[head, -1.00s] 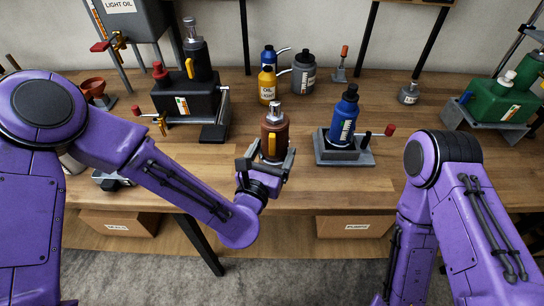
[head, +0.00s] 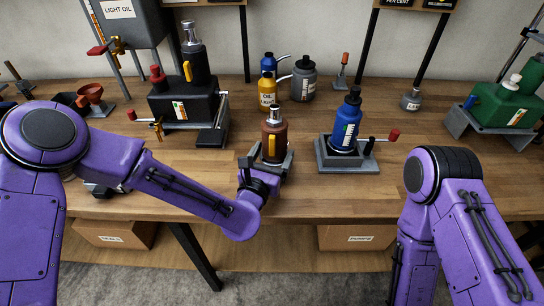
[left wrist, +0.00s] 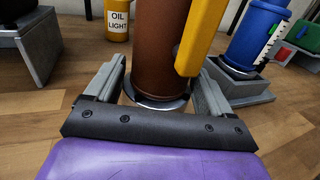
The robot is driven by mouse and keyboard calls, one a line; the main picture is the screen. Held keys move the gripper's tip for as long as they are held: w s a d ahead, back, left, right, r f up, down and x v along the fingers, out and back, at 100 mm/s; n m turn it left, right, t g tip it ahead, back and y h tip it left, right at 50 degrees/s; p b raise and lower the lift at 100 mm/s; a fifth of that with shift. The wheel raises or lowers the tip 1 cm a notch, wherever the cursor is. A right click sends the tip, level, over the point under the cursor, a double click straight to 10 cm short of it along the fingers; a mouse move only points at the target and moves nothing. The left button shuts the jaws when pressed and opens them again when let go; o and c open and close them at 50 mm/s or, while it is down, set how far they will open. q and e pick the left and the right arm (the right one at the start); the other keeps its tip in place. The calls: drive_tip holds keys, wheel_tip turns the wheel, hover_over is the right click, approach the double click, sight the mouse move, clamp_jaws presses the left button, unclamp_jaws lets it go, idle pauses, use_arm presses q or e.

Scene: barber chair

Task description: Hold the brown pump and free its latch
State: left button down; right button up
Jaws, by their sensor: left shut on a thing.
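The brown pump (head: 274,143) stands upright on the wooden bench, with a grey metal top and a yellow lever (head: 271,142) along its side. In the left wrist view the brown body (left wrist: 158,50) rises between the fingers above a metal base ring, and the yellow lever (left wrist: 198,35) hangs at its right. My left gripper (head: 266,161) is shut on the brown pump low down, one finger on each side. It also shows in the left wrist view (left wrist: 160,98). The pump's top is out of that view. My right arm is at the right; its gripper is not visible.
A blue pump (head: 345,125) stands in a grey fixture (head: 350,158) with a red-knobbed lever, just right. A black unit (head: 187,100) is at left, a yellow oil bottle (head: 267,90) behind, a green unit (head: 505,103) far right.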

drive_tip(key=shift+f+b, duration=0.6)
drive_tip(key=shift+b, duration=0.1)
idle(0.6)
